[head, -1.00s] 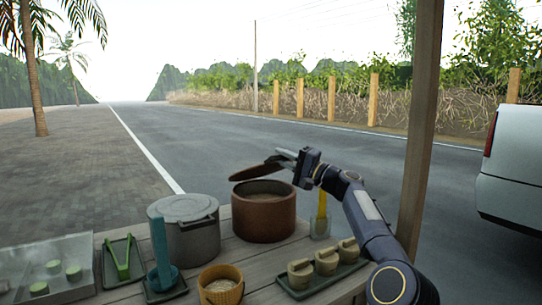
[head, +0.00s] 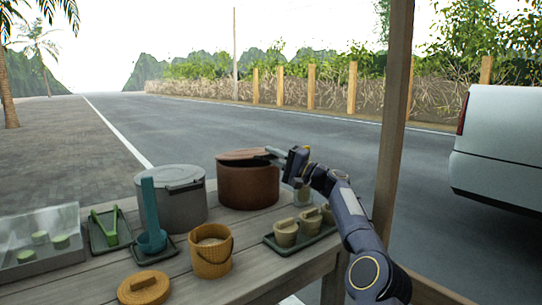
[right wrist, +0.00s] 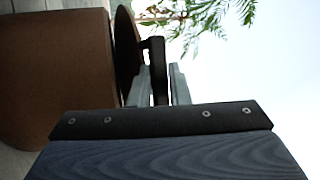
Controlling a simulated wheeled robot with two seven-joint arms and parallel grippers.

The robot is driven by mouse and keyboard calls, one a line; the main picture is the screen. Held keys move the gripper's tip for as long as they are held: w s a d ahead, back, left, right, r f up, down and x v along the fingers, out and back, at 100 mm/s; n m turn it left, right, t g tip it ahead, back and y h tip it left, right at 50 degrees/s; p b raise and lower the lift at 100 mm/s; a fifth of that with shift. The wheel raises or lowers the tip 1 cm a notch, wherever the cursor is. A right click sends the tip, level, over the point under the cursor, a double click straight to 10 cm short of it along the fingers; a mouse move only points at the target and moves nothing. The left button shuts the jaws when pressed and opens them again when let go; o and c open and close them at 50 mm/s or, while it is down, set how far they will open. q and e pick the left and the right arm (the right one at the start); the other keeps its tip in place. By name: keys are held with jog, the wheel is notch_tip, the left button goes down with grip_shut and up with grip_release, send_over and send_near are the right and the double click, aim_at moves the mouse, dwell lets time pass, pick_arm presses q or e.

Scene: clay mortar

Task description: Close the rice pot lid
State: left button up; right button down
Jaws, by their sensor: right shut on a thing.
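The brown rice pot (head: 248,187) stands at the back of the wooden counter. Its brown lid (head: 240,154) lies over the mouth, at or just above the rim; I cannot tell whether it is fully seated. My right gripper (head: 276,153) is shut on the lid's handle from the right side. In the right wrist view, the jaws (right wrist: 158,85) hold the dark handle (right wrist: 157,65), with the lid (right wrist: 126,45) close against the pot's (right wrist: 60,75) top edge. The pot's contents are hidden now. My left gripper is not in view.
A grey lidded pot (head: 172,205) stands left of the rice pot. In front are a teal ladle (head: 151,210), a yellow basket (head: 211,257), its lid (head: 144,289), and a tray (head: 310,243) of small lidded pots. A wooden post (head: 392,120) rises at the right.

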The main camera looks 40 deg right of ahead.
notch_tip(320, 180, down, 2)
jog(key=shift+w+d, duration=0.1)
jog(key=c, duration=1.8)
grip_release()
jog(key=shift+r, duration=0.1)
notch_tip(320, 180, up, 4)
jog(key=p, duration=0.2)
jog(key=shift+p, duration=0.35)
jog(key=s+a+r+b, duration=0.2)
jog(key=s+a+r, duration=0.8)
jog(key=shift+r+b, duration=0.4)
jog(key=shift+a, duration=0.1)
